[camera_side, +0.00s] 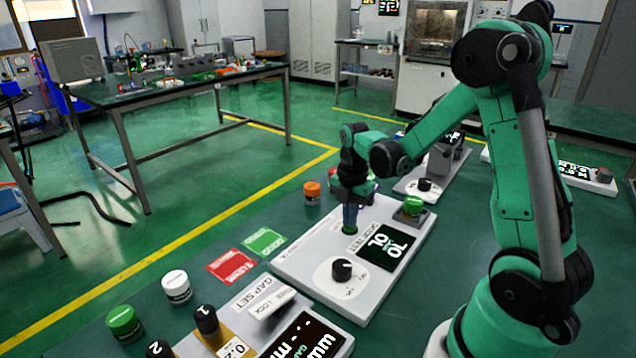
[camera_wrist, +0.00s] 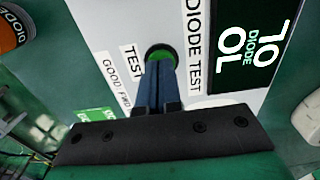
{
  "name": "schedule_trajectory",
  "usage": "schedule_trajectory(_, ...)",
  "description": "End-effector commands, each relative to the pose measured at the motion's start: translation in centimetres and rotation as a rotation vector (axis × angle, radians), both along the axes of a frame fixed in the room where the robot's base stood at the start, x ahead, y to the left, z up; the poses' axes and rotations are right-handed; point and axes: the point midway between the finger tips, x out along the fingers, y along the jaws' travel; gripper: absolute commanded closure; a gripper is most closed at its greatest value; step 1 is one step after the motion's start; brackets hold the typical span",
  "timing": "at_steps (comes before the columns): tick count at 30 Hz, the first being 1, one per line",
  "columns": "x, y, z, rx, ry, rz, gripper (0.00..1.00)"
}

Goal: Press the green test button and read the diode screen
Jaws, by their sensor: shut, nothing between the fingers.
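The white diode test panel (camera_side: 300,262) lies on the green bench. Its green test button (camera_wrist: 161,50), beside a "TEST" label, shows just past my fingertips in the wrist view. In the side view, my gripper (camera_side: 350,226) points straight down at this button, its blue fingers shut and empty. The tips are at or just above the button; I cannot tell whether it is pressed down. The dark diode screen (camera_side: 388,246) is lit and also shows in the wrist view (camera_wrist: 245,45). It shows "DIODE" in small green letters and large white characters like "OL", partly turned.
A black knob (camera_side: 342,269) and a green-topped block (camera_side: 410,208) are on the same panel. A gap set panel (camera_side: 262,318) is in front. Red (camera_side: 232,266) and green (camera_side: 264,242) cards lie at the left. An orange-capped jar (camera_side: 312,191) stands behind.

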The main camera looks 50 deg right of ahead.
Motion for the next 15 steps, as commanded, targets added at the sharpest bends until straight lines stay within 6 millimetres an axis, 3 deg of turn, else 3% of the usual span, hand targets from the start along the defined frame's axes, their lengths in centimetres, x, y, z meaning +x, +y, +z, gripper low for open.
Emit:
schedule_trajectory(5, 0.0, 0.0, 2.2, 0.0, 0.001, 0.0, 1.0)
schedule_trajectory(15, 0.0, 0.0, 9.2, 0.004, 0.009, 0.0, 1.0)
